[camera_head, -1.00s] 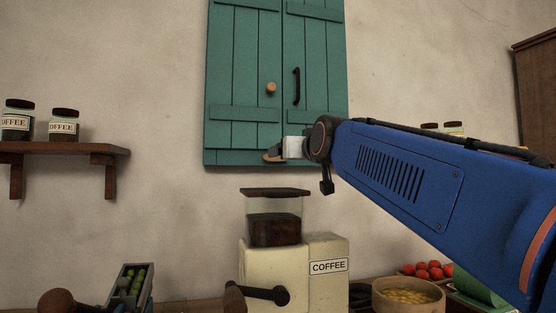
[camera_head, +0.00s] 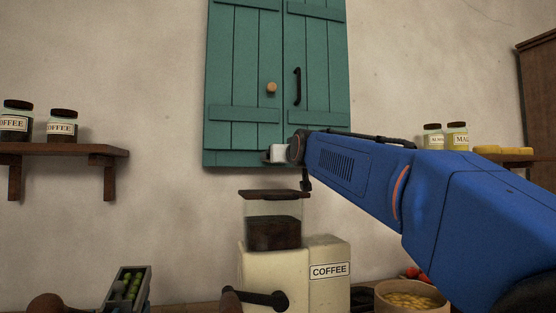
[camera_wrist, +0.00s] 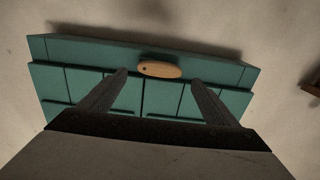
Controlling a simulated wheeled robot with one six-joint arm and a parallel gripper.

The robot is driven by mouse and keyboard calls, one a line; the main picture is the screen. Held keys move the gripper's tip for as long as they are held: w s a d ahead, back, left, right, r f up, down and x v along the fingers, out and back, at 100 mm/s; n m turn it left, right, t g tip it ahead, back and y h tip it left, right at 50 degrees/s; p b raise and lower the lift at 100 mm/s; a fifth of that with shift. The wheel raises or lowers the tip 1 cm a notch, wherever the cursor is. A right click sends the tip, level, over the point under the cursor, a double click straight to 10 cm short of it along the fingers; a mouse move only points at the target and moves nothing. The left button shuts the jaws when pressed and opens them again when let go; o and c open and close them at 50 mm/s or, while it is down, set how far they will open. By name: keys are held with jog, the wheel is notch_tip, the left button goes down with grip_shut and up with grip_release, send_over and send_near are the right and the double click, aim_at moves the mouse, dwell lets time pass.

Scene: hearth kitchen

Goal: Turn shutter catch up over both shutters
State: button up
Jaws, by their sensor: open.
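The two teal shutters (camera_head: 242,60) are closed side by side on the wall. The wooden shutter catch (camera_wrist: 160,69) is a small tan oval with a dark dot near its left end. In the wrist view it lies crosswise by the shutters' edge. In the head view my gripper mostly hides it at the bottom of the shutters. My gripper (camera_wrist: 159,84) is open and empty; its fingers point toward the catch, one on each side of it in the picture. In the head view my gripper (camera_head: 269,154) is at the shutters' lower edge. I cannot tell if it touches the catch.
A round wooden knob (camera_head: 271,88) and a black handle (camera_head: 297,86) stand out from the shutters above my gripper. A coffee grinder (camera_head: 273,275) stands below. Shelves with jars flank the shutters, the left shelf (camera_head: 60,151) clear of my arm.

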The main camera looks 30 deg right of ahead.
jog(key=shift+x, duration=2.7)
jog(key=c, duration=1.5)
jog(key=shift+r+m, duration=0.15)
jog(key=shift+m, duration=0.25)
jog(key=shift+s+d+r+m, duration=0.15)
jog(key=shift+d+r+m, duration=0.35)
jog(key=shift+m, duration=2.35)
jog(key=shift+s+d+r+m, duration=0.1)
jog(key=shift+d+r+m, duration=0.35)
jog(key=shift+m, duration=2.45)
jog(key=shift+s+d+r+m, duration=0.15)
jog(key=shift+d+r+m, duration=0.3)
jog(key=shift+m, duration=2.4)
jog(key=shift+d+f, duration=0.1)
